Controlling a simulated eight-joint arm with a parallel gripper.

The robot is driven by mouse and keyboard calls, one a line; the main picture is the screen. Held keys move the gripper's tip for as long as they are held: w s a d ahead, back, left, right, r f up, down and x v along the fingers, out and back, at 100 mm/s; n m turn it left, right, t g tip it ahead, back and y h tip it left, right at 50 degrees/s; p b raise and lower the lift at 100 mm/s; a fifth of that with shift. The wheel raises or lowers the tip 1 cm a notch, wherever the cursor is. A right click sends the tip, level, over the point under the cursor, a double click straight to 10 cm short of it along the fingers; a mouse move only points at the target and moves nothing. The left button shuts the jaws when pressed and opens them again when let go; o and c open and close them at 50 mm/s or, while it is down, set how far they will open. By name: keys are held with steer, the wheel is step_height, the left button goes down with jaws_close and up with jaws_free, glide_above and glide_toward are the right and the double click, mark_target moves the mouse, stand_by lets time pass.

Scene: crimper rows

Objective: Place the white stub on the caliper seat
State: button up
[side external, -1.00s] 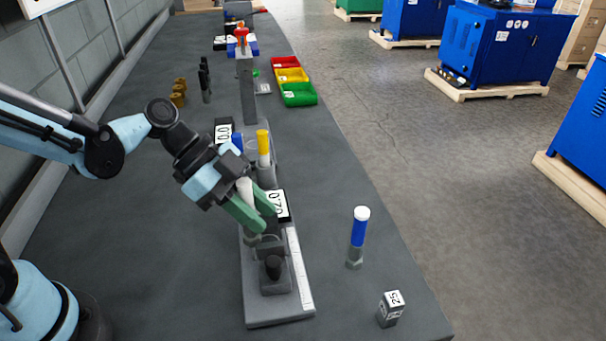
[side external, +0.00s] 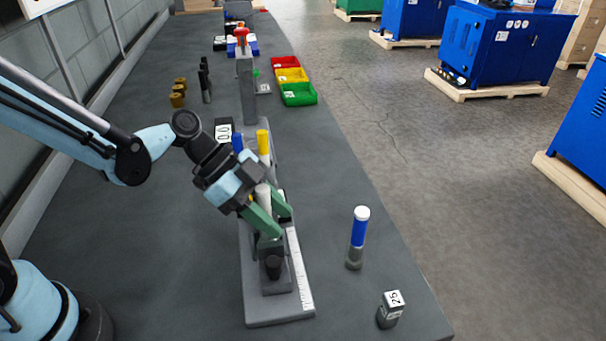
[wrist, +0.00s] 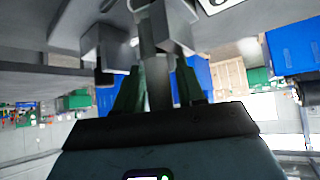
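The white stub (side external: 264,197) is a pale upright cylinder between the green fingers of my gripper (side external: 270,218). In the wrist view a grey-looking shaft (wrist: 156,75) stands between the two fingers (wrist: 158,88). My gripper looks shut on it. The caliper (side external: 280,312) is a grey base with a white scale strip (side external: 300,272) along its right side and a dark knob (side external: 273,266) on its front block. My fingertips are over the caliper, just behind the knob. The seat and the stub's lower end are hidden by the fingers, so I cannot tell whether they touch.
A yellow-topped post (side external: 263,142) and a blue-topped post (side external: 237,142) stand behind my gripper. A blue cylinder with a white top (side external: 359,228) and a small block marked 25 (side external: 389,312) stand at right. Red, yellow and green bins (side external: 298,94) are farther back.

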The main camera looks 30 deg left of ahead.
steer(key=shift+r, duration=0.2)
steer(key=v, duration=1.2)
steer(key=s+a+f+n+t+y, duration=0.2)
steer(key=a+n+t+y, duration=0.2)
steer(key=n, duration=1.1)
steer(key=shift+s+a+t+y, duration=0.4)
steer(key=shift+a+y, duration=1.3)
steer(key=shift+y, duration=0.6)
steer(key=shift+o, duration=0.3)
